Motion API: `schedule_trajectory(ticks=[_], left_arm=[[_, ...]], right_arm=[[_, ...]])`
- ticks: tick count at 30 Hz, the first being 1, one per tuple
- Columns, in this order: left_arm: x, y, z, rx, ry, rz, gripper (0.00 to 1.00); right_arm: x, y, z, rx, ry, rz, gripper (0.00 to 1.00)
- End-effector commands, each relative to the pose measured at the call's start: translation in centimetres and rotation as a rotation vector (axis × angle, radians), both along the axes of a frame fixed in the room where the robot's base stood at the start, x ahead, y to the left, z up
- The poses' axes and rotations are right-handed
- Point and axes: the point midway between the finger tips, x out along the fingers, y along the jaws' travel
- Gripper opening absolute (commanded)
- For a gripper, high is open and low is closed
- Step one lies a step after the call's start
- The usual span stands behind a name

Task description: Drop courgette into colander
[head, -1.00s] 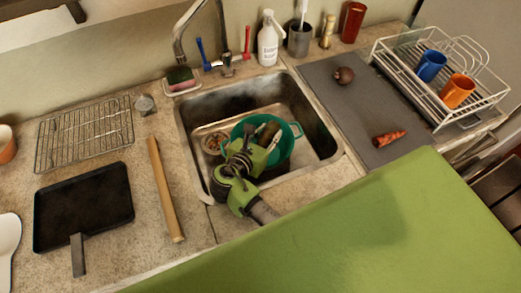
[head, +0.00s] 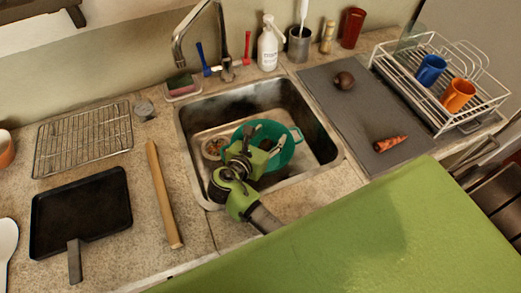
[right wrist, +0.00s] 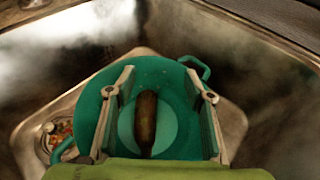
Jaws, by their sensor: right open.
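The teal colander (head: 292,152) sits in the sink, with its round bowl and side handles showing. It also shows in the right wrist view (right wrist: 95,102). The courgette (right wrist: 146,122), dark and long, appears to lie on the colander's bottom in the right wrist view. In the head view it is mostly hidden by my gripper. My right gripper (head: 266,141) is over the colander, its two fingers spread wide on either side of the courgette, with clear gaps to it in the right wrist view (right wrist: 161,90). My left gripper is not in view.
The metal sink (head: 318,125) walls surround the colander, and the faucet (head: 183,40) stands behind. A strainer with scraps (head: 213,148) is left of the colander. A grey mat (head: 352,120) with a carrot-like vegetable (head: 390,143) and a round one (head: 344,80) lies right.

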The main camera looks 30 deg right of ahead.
Motion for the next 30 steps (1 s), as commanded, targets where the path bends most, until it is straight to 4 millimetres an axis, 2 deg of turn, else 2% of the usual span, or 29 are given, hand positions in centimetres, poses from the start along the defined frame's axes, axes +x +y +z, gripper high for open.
schedule_trajectory(ticks=[6,12,18,30], left_arm=[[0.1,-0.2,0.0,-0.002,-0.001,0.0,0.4],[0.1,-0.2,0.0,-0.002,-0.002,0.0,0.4],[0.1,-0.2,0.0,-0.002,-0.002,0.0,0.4],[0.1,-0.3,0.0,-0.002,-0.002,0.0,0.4]], right_arm=[[0.0,0.1,4.5,0.004,-0.006,-0.001,0.48],[0.0,0.0,7.3,0.001,-0.003,-0.001,0.48],[0.0,0.0,8.2,0.0,0.0,0.0,0.48],[0.0,0.0,8.2,0.0,0.0,0.0,0.48]])
